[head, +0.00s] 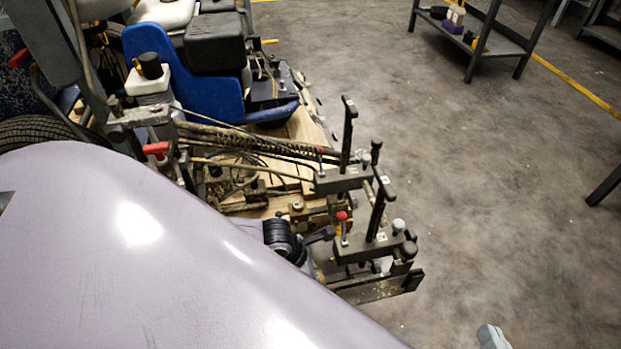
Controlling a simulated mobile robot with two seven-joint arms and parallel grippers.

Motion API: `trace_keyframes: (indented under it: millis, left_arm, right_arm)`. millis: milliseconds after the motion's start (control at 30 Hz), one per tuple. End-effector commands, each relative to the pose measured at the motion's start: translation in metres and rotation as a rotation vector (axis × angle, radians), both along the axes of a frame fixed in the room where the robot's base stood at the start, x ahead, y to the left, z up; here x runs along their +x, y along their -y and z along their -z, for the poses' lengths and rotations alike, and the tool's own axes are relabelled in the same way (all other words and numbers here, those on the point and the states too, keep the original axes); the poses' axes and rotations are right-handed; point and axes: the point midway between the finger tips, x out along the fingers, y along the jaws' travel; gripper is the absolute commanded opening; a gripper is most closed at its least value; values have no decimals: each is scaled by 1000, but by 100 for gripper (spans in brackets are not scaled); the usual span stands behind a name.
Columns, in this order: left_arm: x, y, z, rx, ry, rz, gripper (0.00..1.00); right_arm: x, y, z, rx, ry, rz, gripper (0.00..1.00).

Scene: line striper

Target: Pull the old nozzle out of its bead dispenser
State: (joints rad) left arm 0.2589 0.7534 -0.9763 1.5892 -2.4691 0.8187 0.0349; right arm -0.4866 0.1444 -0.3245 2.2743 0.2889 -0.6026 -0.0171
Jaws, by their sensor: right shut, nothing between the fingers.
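At the machine's right end stand two dark grey units with upright black handles, the farther one (343,179) and the nearer one (368,247). They look like dispensers, but I cannot tell which is the bead dispenser. Pale knobs and dark round parts sit on the nearer unit. I cannot pick out the old nozzle with certainty. The pale grey tip of my right gripper (493,338) shows at the bottom edge, cut off by the frame. It is shut and empty, over the floor, apart from both units to their lower right. My left gripper is not in view.
A large, smooth lilac-grey surface (140,250) fills the lower left and hides part of the machine. A blue seat-like part (185,75), springs and hoses lie behind. A dark shelf (482,40) stands at the upper right. The floor (490,190) between is clear.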

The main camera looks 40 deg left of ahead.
Motion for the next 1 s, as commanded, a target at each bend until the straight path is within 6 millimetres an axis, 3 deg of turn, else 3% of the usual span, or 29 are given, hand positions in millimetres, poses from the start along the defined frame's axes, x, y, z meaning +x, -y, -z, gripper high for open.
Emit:
trace_keyframes:
  millis: [733, 1000]
  left_arm:
    - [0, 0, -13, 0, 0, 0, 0]
    - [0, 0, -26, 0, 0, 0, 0]
  right_arm:
    - [0, 0, -14, 0, 0, 1, 0]
    - [0, 0, -27, 0, 0, 1, 0]
